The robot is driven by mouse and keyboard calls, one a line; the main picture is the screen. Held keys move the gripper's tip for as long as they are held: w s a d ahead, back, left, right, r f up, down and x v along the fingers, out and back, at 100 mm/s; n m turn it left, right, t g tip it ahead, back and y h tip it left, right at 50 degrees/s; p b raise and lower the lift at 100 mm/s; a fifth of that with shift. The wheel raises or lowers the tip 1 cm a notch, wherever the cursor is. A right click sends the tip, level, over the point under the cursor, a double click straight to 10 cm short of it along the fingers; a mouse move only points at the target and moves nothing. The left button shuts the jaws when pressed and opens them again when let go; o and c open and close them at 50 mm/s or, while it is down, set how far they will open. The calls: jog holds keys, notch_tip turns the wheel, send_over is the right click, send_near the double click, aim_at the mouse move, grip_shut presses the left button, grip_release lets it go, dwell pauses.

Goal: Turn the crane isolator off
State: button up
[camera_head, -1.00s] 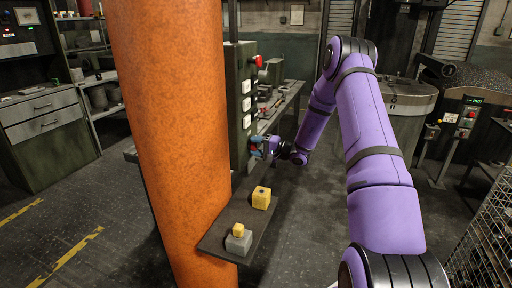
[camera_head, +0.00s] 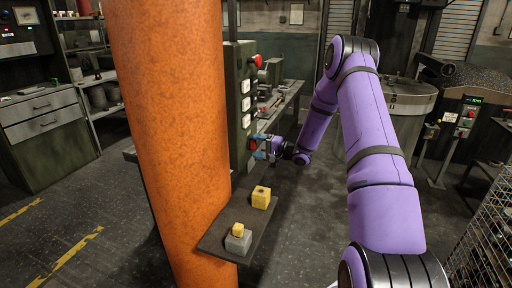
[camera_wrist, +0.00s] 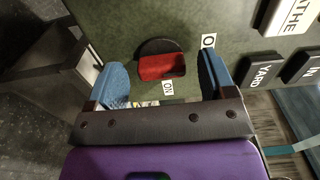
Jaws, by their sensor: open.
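The crane isolator is a red handle (camera_wrist: 161,67) on a dark round base, on the green panel (camera_wrist: 120,22) in the wrist view. A white ON label (camera_wrist: 167,88) sits just below the handle. A label showing an O (camera_wrist: 208,41), partly hidden by a finger, is at its upper right. I cannot tell which label the handle points to. My gripper (camera_wrist: 163,76) is open, with its blue fingers on either side of the handle and apart from it. In the head view my gripper (camera_head: 262,150) is at the panel's lower part, beside the red handle (camera_head: 253,145).
Other labelled plates (camera_wrist: 265,73) lie right of the isolator. A red button (camera_head: 257,61) is higher on the panel. An orange column (camera_head: 170,130) stands left. A dark shelf (camera_head: 222,238) below holds a yellow block (camera_head: 261,198) and a grey block (camera_head: 238,244).

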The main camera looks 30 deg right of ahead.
jog(key=v, duration=1)
dwell(0.3)
